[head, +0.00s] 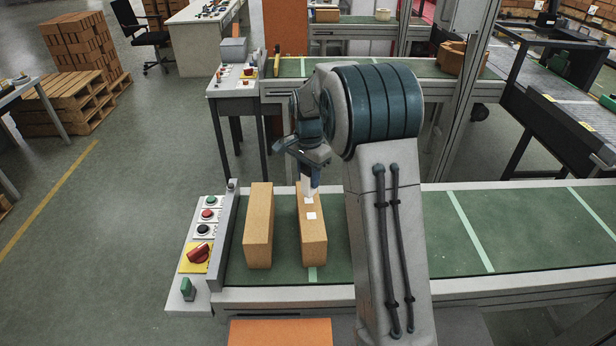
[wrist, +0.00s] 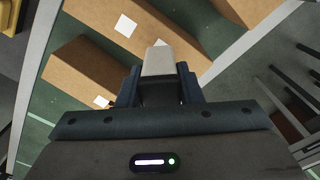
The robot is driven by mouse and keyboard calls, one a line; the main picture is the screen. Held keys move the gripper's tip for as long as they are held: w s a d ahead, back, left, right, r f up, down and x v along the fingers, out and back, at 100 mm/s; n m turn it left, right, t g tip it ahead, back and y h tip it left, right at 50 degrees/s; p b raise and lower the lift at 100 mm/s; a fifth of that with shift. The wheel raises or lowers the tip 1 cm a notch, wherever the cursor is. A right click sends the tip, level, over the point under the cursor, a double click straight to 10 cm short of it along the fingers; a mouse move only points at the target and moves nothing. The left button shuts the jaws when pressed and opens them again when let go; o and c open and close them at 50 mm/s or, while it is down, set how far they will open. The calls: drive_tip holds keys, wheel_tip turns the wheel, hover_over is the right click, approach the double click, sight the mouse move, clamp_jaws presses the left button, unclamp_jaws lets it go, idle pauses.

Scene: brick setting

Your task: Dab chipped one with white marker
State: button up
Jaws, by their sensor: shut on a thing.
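Two tan bricks lie side by side lengthwise on the green conveyor. The left brick (head: 259,225) shows a plain top in the head view. The right brick (head: 313,238) has white patches on top, one near the middle and one toward the far end. My gripper (head: 312,180) is above that far end, shut on a pale marker (head: 312,188) pointing down. Whether its tip touches the brick is unclear. In the wrist view the pale held piece (wrist: 158,65) shows between the fingers, near a brick (wrist: 165,22) with a white square. No chip is clearly visible.
A control panel (head: 206,230) with buttons and a red knob stands at the conveyor's left end. The conveyor belt (head: 530,228) is clear to the right of my arm. An orange surface (head: 280,333) is at the near edge. Another workstation (head: 236,85) stands behind.

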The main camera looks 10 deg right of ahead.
drive_tip(key=shift+r+p, duration=1.5)
drive_tip(key=shift+r, duration=1)
